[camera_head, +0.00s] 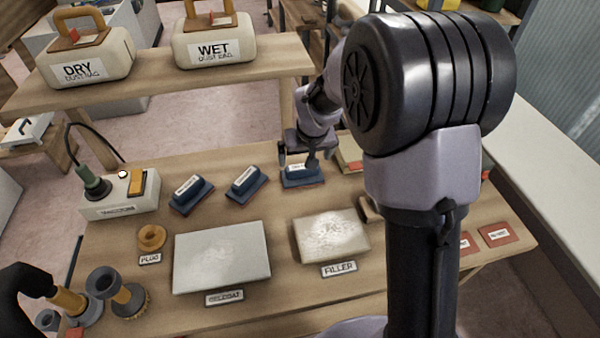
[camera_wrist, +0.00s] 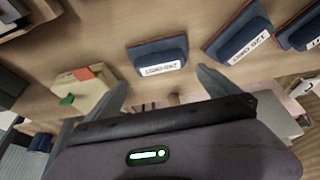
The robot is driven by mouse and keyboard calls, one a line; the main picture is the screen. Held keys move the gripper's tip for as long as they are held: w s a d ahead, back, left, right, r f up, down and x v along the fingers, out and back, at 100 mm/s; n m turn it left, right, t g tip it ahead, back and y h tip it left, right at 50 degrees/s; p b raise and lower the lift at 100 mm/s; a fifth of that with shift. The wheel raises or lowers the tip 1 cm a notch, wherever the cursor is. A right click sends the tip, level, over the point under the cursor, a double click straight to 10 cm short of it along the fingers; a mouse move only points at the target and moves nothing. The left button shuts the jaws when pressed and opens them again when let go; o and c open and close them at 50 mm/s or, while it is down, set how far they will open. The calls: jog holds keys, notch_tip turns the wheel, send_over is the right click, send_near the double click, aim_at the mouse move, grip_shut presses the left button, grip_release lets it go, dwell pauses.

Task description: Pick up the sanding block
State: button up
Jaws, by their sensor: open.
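Three blue sanding blocks with white labels stand in a row on the wooden bench: a left one (camera_head: 190,193), a middle one (camera_head: 246,184) and a right one (camera_head: 302,177). My gripper (camera_head: 299,163) is over the right block, which it partly hides in the head view. In the wrist view my open gripper (camera_wrist: 163,88) has its fingers spread with nothing held. One block (camera_wrist: 158,57) lies just beyond the gap between the fingertips, and I cannot tell whether they touch it. Two other blocks show at the right, the nearer one (camera_wrist: 238,38) fully.
A gelcoat panel (camera_head: 222,256) and a filler panel (camera_head: 331,238) lie in front of the blocks. A switch box (camera_head: 120,193) and an orange plug (camera_head: 151,237) are at left. A raised shelf (camera_head: 150,85) carries dry (camera_head: 84,52) and wet (camera_head: 214,40) dust bags.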

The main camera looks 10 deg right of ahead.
aim_at(302, 166)
jog(key=b+x, duration=0.3)
jog(key=x, duration=0.5)
jog(key=shift+a+f, duration=0.1)
jog(key=shift+s, duration=0.1)
jog(key=shift+c, duration=1.1)
jog(key=c, duration=1.1)
